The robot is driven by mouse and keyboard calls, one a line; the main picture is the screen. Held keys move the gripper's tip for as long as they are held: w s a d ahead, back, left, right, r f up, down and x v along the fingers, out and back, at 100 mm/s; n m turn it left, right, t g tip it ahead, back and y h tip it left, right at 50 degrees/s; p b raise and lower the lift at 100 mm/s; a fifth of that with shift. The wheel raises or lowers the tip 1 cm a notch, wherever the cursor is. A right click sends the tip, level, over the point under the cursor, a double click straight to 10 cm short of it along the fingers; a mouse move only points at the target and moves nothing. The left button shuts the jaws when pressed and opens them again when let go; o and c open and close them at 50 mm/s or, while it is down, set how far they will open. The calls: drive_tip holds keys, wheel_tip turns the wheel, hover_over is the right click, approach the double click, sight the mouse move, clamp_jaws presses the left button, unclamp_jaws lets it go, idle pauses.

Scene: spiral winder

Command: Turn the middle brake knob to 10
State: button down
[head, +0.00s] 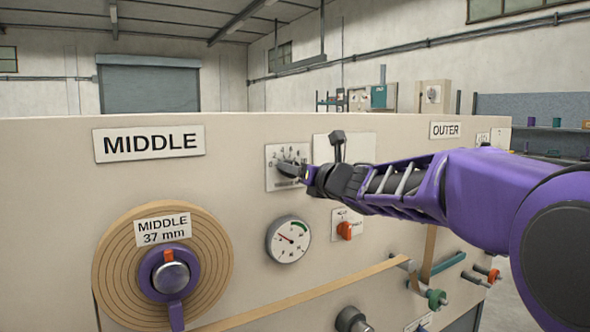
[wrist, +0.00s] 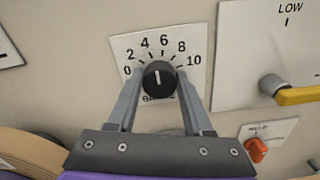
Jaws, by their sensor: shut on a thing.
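The middle brake knob (wrist: 158,80) is black and round, with a short white pointer line. It sits on a white dial plate (wrist: 118,44) marked 0 to 10. The pointer stands nearly straight up in the wrist view, between 4 and 6. My gripper (wrist: 159,76) is shut on the knob, one finger on each side. In the head view the dial plate (head: 273,153) is on the panel right of the MIDDLE sign, and my gripper (head: 296,171) reaches it from the right, hiding part of the knob and lower plate.
A purple-hubbed tape roll (head: 112,262) is at lower left. A round gauge (head: 289,240) and an orange switch (head: 345,231) are below the dial. A yellow lever (wrist: 300,95) marked LOW is right of my gripper. The OUTER sign (head: 445,130) is farther right.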

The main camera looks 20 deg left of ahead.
drive_tip(key=shift+w+d+f+m+p, duration=0.1)
drive_tip(key=shift+m+p, duration=1)
drive_tip(key=shift+m, duration=2.7)
drive_tip(key=shift+w+m+p, duration=0.1)
drive_tip(key=shift+m+p, duration=0.95)
drive_tip(key=shift+m, duration=2.75)
drive_tip(key=shift+c, duration=1.5)
unclamp_jaws()
drive_tip(key=shift+f, duration=0.1)
drive_tip(key=shift+s+d, duration=0.1)
drive_tip(key=shift+s, duration=0.1)
